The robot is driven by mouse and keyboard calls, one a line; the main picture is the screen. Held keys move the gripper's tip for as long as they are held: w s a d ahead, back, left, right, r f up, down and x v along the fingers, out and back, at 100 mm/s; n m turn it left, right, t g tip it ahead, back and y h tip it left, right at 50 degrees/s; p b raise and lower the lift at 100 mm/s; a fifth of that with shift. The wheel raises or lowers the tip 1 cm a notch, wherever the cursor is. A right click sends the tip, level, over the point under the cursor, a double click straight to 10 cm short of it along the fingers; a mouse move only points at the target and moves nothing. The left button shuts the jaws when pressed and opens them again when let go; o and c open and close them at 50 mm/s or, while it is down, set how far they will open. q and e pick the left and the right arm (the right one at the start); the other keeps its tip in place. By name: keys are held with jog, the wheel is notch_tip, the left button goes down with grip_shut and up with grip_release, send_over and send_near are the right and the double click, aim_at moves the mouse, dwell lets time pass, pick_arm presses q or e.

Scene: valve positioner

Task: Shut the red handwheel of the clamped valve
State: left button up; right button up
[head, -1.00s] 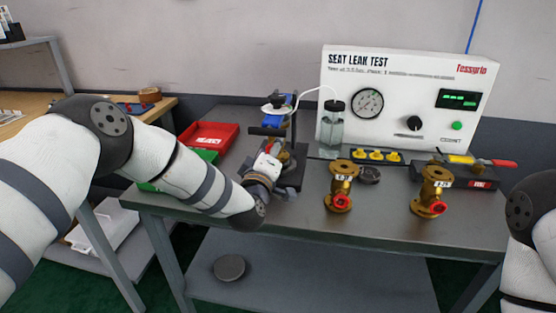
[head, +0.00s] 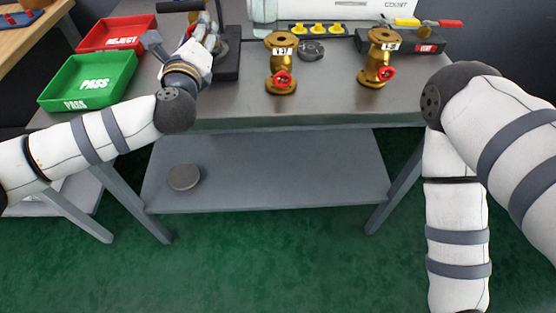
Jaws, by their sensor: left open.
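My left gripper (head: 184,30) is open at the top left of the head view, beside the dark base of the clamp stand (head: 230,66). Two other brass valves stand loose on the table: a left one (head: 282,52) and a right one (head: 380,48). Each has a small red handwheel facing front. My right arm reaches down at the right; its gripper is out of view.
The grey table (head: 320,105) has clear room along its front. A green PASS tray (head: 88,82) and a red REJECT tray (head: 117,33) lie at its left. A dark round part (head: 312,50) lies between the valves. A grey disc (head: 184,178) lies on the lower shelf.

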pick_arm(q)
jog(key=s, duration=1.2)
jog(key=s+d+f+m+g+h, duration=0.6)
jog(key=s+d+f+m, duration=0.4)
jog(key=s+d+m, duration=0.3)
jog(key=d+m+h, duration=0.1)
jog(key=m, duration=0.1)
jog(key=shift+s+d+f+m+g+p, duration=0.25)
jog(key=shift+d+f+m+g+p, duration=0.05)
jog(key=shift+f+p, duration=0.1)
pick_arm(e)
jog(key=shift+w+r+t, duration=0.3)
jog(key=shift+w+r, duration=0.3)
